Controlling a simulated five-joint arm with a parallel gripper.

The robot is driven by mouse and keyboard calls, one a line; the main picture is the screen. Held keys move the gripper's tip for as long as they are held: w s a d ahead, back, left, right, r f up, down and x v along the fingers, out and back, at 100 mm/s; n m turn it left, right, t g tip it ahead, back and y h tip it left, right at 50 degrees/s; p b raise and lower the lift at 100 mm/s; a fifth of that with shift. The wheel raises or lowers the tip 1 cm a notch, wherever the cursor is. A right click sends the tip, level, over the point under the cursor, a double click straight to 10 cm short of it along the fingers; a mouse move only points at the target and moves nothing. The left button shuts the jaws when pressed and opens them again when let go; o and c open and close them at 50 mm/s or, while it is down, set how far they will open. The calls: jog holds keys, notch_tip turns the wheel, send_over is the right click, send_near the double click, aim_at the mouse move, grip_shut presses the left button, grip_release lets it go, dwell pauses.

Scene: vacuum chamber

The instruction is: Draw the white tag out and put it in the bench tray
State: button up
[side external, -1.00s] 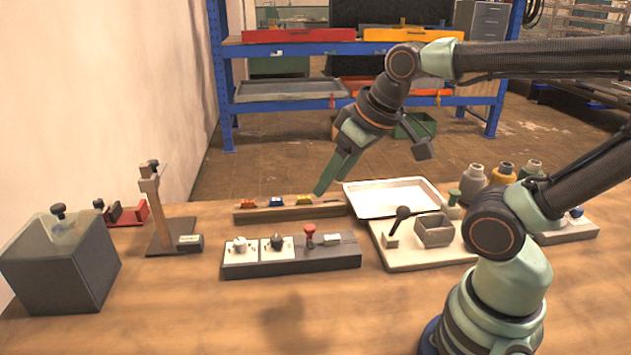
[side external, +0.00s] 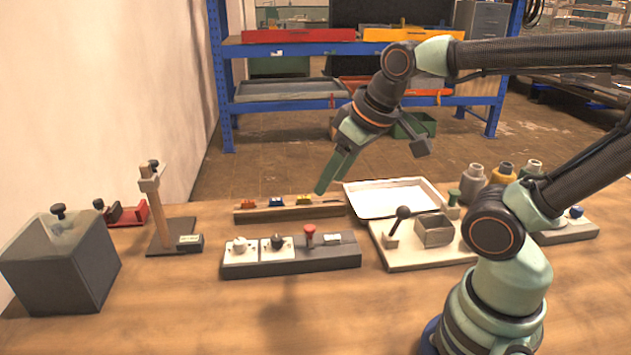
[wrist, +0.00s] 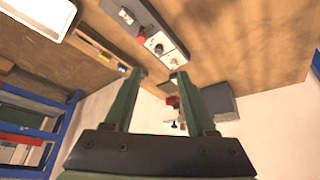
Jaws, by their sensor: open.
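A white bench tray (side external: 395,201) lies at the back of the bench, and its corner shows at the top left of the wrist view (wrist: 40,12). A long wooden rail (side external: 270,214) with orange, blue and yellow pieces along its top stands left of the tray. I cannot make out a white tag for certain; the rail's right end is small and partly behind my fingers. My gripper (side external: 320,188) is above the rail's right end, left of the tray, with nothing visible between its fingers. In the wrist view the green fingers (wrist: 158,73) are apart.
A dark panel (side external: 290,262) with knobs and a red button sits in front of the rail. A pale board (side external: 405,258) with a lever and grey box is right of it. A wooden post (side external: 160,220) and a dark box (side external: 62,275) stand left. The front bench is clear.

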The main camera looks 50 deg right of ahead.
jog(key=w+d+f+n+g, duration=0.3)
jog(key=d+n, duration=0.1)
jog(key=n+g, duration=0.2)
jog(key=n, duration=0.3)
send_near(332, 237)
notch_tip(332, 237, down, 9)
jog(key=shift+w+r, duration=0.1)
jog(key=shift+w, duration=0.05)
grip_shut()
